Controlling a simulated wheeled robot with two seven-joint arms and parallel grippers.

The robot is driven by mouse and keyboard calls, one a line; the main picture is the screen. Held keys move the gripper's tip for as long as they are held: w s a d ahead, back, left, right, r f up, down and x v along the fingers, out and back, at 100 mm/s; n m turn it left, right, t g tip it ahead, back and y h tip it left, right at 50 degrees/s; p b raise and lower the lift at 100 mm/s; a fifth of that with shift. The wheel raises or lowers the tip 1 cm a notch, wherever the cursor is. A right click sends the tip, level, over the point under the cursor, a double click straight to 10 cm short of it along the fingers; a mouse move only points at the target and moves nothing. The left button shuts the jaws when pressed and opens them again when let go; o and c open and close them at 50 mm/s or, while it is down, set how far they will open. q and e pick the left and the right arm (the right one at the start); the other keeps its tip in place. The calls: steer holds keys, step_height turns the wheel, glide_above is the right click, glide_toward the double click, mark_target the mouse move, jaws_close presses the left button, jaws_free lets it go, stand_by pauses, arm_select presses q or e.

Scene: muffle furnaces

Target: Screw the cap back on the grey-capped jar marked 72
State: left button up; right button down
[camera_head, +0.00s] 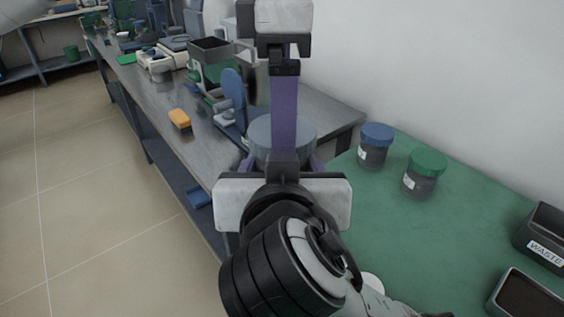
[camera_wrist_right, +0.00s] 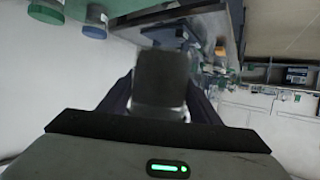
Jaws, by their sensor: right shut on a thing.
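A grey round cap (camera_head: 267,130) shows between the purple fingers of my right gripper (camera_head: 282,155) in the head view. The gripper is shut on it, and the cap is held up in front of the bench corner. My gripper and the upright purple part hide much of it, and I cannot tell whether a jar body is under it. In the right wrist view the gripper (camera_wrist_right: 160,95) shows as two dark fingers around a blurred dark block. No jar marked 72 can be read. My left gripper is not in view.
A blue-capped jar (camera_head: 375,145) and a green-capped jar (camera_head: 423,173) stand on the green surface (camera_head: 440,240). A WASTE bin (camera_head: 545,238) and a dark tray (camera_head: 525,298) lie at right. A pale round thing (camera_head: 373,282) is partly hidden by my arm. Equipment crowds the grey bench (camera_head: 150,103).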

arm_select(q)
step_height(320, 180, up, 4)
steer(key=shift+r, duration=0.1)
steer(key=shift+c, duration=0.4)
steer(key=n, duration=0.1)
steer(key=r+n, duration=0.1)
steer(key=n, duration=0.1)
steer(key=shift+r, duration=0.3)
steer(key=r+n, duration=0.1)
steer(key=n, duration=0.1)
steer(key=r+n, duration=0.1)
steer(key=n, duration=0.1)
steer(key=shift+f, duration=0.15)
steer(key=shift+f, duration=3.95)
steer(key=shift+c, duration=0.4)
